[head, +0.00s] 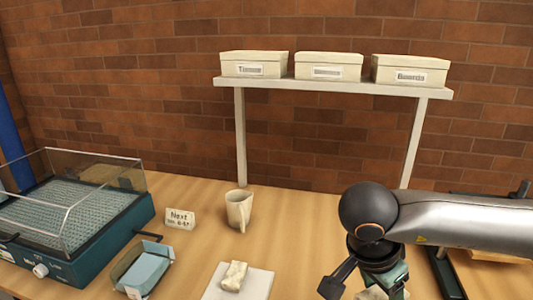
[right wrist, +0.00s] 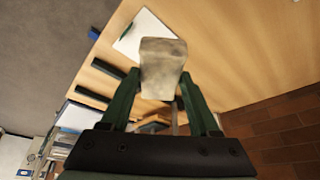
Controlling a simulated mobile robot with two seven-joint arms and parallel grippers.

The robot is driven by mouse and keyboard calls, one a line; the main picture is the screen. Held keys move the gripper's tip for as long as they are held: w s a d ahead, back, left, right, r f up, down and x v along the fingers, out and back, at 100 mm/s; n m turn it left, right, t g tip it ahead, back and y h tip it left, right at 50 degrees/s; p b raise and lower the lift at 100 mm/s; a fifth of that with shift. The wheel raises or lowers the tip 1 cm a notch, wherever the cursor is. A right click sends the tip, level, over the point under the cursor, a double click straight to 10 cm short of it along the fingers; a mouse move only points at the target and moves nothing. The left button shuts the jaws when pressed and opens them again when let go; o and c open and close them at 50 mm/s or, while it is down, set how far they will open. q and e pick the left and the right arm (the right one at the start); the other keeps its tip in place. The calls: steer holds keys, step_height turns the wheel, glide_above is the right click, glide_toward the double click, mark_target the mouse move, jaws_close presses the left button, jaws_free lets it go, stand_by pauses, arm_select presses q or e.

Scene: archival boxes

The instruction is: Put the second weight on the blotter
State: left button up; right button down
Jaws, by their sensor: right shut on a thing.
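The pale blotter (head: 259,284) lies on the table at the bottom of the head view, cut off by the frame edge. One cream, mottled weight (head: 234,276) lies on it. My right gripper (right wrist: 161,97) is shut on a second weight (right wrist: 163,62), a pale grey-cream block between its green fingers in the right wrist view. In the head view my right wrist hangs to the right of the blotter, apart from it, and a bit of the held weight (head: 397,294) shows at the bottom edge. My left gripper is not in view.
A cream jug (head: 239,210) stands behind the blotter. A shelf (head: 330,86) with three boxes stands behind. Table between jug and my right wrist is clear.

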steer(key=r+n+p, duration=0.1)
steer(key=r+n, duration=0.1)
steer(key=r+n+t+y, duration=0.1)
steer(key=r+n, duration=0.1)
steer(key=s+r+n+t+y+p, duration=0.1)
steer(key=r+n, duration=0.1)
steer(key=n, duration=0.1)
steer(key=shift+d+r+p, duration=0.3)
steer(key=shift+d, duration=0.1)
steer(key=n, duration=0.1)
steer(key=r+n, duration=0.1)
steer(key=shift+s+r+n+y+p, duration=0.2)
steer(key=shift+r+n+y+p, duration=0.1)
steer(key=shift+y, duration=0.1)
steer(key=shift+f, duration=0.15)
